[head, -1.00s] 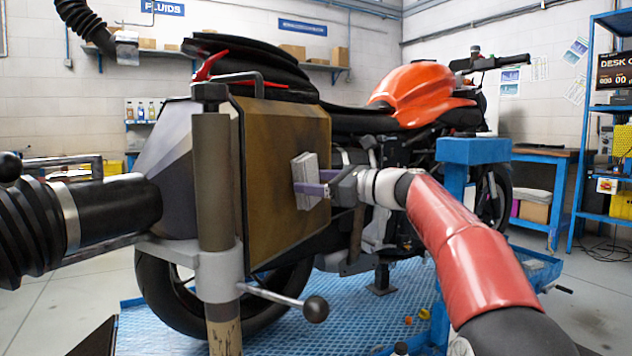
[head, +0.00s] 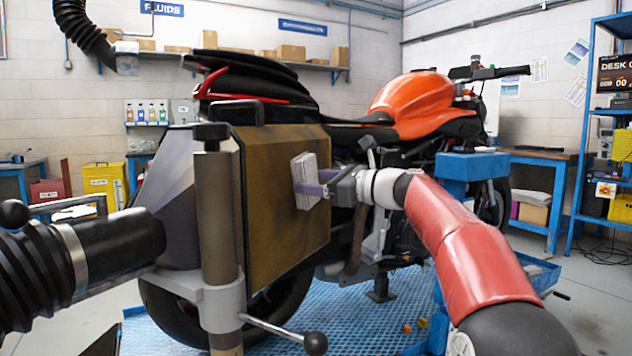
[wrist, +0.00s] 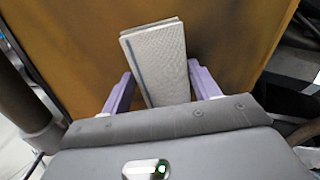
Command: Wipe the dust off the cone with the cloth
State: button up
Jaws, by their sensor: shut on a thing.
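A grey tapered metal cone (head: 176,171) is in the left of the head view, with a black ribbed hose (head: 30,280) at its narrow end. To its right is a broad brown, dusty-looking panel (head: 275,215); I cannot tell whether it is part of the cone. My gripper (head: 312,190) is shut on a folded pale grey cloth (head: 304,179) at the panel's right part. In the wrist view the cloth (wrist: 157,62) stands between the purple fingers, with the brown panel (wrist: 225,35) behind it. Whether the cloth touches the panel is unclear.
An upright post (head: 217,225) with a clamp and ball-ended lever (head: 314,343) stands before the cone. A motorcycle with an orange tank (head: 415,97) stands behind, over blue grating (head: 180,335). A blue post top (head: 470,166) is close behind my arm.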

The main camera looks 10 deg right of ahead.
aim_at(301, 219)
jog(key=shift+r+p, duration=0.85)
jog(key=shift+r, duration=0.15)
jog(key=shift+f, duration=0.1)
jog(key=shift+f+b, duration=3.55)
jog(key=shift+f, duration=1.8)
jog(key=shift+b+v, duration=0.4)
jog(key=shift+v, duration=2.55)
jog(key=shift+v, duration=1.5)
jog(key=shift+r, duration=0.1)
